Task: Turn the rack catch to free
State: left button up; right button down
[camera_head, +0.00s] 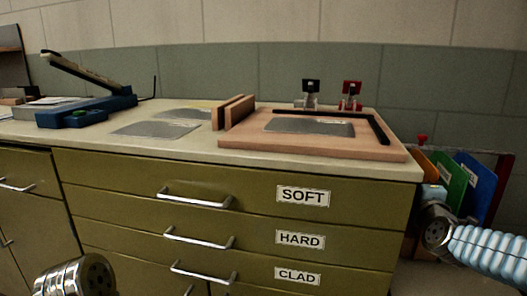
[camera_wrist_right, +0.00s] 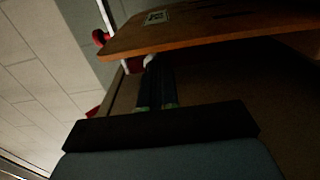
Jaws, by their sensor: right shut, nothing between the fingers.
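The rack (camera_head: 503,185) stands at the right end of the cabinet and holds several coloured boards. In the right wrist view a red knob (camera_wrist_right: 100,38) is at the upper left, next to the edge of an orange board (camera_wrist_right: 200,35). My right gripper (camera_wrist_right: 155,66) is shut and empty, its dark fingers reaching up beneath that board. I cannot tell whether it touches the rack. My left wrist shows at the lower left of the head view; its fingers are out of view.
The cabinet with drawers labelled SOFT (camera_head: 303,195), HARD (camera_head: 300,240) and CLAD (camera_head: 297,275) stands left of the rack. On its worktop (camera_head: 190,147) are a wooden board (camera_head: 240,150), metal sheets and a blue shear (camera_head: 85,112). The right wrist view is dark.

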jog(key=shift+p+x, duration=0.6)
jog(key=shift+x, duration=1.7)
jog(key=shift+a, duration=0.2)
jog(key=shift+r+p, duration=0.2)
jog(key=shift+p, duration=0.1)
